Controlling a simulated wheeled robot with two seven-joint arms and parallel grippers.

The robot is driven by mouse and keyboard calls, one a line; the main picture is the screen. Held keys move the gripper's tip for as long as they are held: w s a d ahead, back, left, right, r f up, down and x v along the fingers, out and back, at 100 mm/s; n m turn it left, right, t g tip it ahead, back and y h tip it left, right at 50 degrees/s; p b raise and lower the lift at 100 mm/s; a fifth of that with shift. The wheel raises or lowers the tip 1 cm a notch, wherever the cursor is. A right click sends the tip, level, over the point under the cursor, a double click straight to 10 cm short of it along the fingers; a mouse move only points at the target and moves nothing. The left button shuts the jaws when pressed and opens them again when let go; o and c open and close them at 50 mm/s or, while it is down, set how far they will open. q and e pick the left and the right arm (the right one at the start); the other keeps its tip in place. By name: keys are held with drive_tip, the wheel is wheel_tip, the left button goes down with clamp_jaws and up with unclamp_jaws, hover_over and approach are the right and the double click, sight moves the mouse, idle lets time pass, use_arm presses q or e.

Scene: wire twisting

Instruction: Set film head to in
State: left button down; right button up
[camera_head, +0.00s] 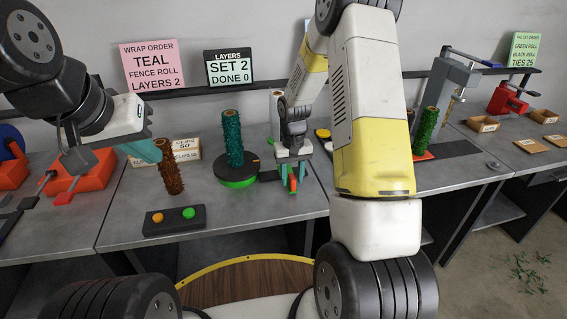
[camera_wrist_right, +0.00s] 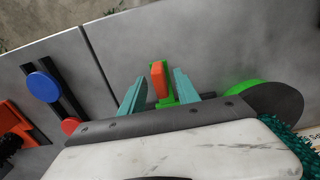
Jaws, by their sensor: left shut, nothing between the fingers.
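My right gripper (camera_head: 291,182) points down over the bench, just right of the turntable. In the right wrist view its teal fingers (camera_wrist_right: 158,88) stand apart, one on each side of an orange block on a green bracket (camera_wrist_right: 158,74), with small gaps showing. I take this piece to be the film head's handle, but no label shows. A pale upright roll (camera_head: 275,108) stands behind it, partly hidden by my arm. A teal roll (camera_head: 232,138) stands upright on the black turntable with a green rim (camera_head: 238,182). My left gripper (camera_head: 147,152) is shut and empty near the brown roll.
The brown roll (camera_head: 168,168) stands behind a button box (camera_head: 174,220) with orange and green buttons. A layers display (camera_head: 229,67) reads "SET 2, DONE 0"; a pink sign (camera_head: 153,66) orders teal, layers 2. A blue disc (camera_wrist_right: 43,87) sits on a black rail.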

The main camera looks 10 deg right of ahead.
clamp_jaws()
drive_tip(key=shift+a, duration=0.1)
idle(1.3)
